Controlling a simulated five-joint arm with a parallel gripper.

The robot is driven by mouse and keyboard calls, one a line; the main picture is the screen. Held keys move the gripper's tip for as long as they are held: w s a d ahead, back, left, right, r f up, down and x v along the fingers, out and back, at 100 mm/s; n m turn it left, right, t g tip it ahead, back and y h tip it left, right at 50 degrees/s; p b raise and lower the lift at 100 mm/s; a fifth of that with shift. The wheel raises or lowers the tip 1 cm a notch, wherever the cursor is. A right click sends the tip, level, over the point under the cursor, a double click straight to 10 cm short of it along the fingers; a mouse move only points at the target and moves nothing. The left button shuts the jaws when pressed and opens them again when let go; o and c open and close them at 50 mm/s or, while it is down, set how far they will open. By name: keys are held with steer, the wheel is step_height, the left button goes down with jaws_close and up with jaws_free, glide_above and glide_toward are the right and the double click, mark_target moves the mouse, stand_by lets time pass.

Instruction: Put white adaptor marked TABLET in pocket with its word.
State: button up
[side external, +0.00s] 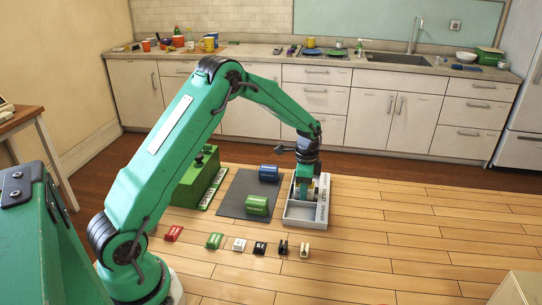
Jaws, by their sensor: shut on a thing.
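My gripper (305,192) points down inside the left part of a grey pocketed tray (296,223). It is shut on a small pale thing, mostly hidden by the fingers, which looks like a white adaptor; its mark cannot be read. The tray's right edge carries a white label strip (323,208) with printed words, one of which looks like TABLET. I cannot tell which pocket the held thing is over, or whether it touches the tray floor. The tray's front pocket looks empty.
A row of small red, green, white and black pieces (239,244) lies on the wood floor in front. Left of the tray, a dark mat (233,205) bears a blue cylinder (269,172) and a green one (257,206). A green box (197,183) stands further left.

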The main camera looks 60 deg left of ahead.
steer(key=shift+f, duration=0.35)
steer(key=shift+f, duration=0.1)
steer(key=o, duration=0.8)
steer(key=shift+c, duration=0.2)
step_height(320, 180, up, 12)
stand_by(0.7)
